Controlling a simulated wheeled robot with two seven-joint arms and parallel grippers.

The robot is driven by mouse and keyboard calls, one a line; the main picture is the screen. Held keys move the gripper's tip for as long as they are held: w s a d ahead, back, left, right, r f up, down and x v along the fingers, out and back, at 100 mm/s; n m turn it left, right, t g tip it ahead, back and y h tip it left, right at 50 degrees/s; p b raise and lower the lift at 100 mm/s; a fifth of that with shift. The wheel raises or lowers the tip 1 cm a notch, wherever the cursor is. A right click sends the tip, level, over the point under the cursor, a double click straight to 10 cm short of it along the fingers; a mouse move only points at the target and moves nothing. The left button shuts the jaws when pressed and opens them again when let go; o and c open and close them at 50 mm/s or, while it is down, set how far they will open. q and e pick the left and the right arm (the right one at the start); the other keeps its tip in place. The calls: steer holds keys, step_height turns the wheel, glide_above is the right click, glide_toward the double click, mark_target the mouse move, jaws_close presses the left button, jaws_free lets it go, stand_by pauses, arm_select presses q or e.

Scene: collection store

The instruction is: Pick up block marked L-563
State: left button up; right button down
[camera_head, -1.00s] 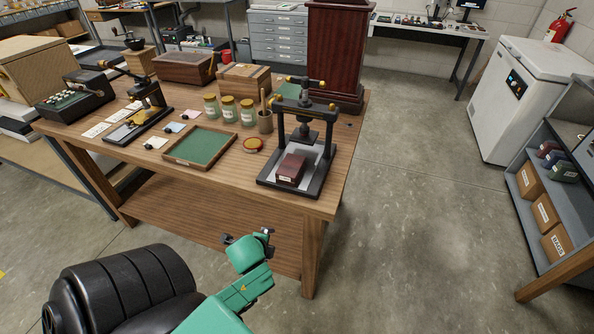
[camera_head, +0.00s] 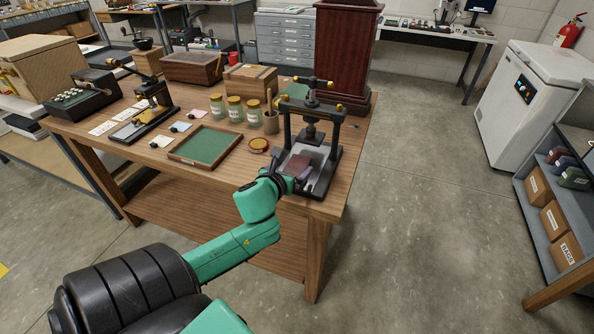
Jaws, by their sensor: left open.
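A dark red block (camera_head: 298,164) lies on the bed of a black screw press (camera_head: 330,170) at the table's front right corner. My gripper and wrist partly cover the block's front, and I cannot read a mark on it. My left gripper (camera_head: 291,179) is open at the near side of the press, close to the block's front. I cannot tell whether its fingers touch the block. My right gripper is not in view.
The press's uprights and crossbar stand around the block.

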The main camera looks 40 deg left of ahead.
mark_target(300, 163)
arm_select(q)
steer(key=x, duration=0.6)
steer(key=shift+w+d+f, duration=0.1)
steer(key=shift+w+f, duration=0.2)
steer(key=shift+f, duration=0.1)
steer(key=shift+s+r, duration=0.1)
steer(key=shift+s, duration=0.05)
steer(key=c, duration=1.4)
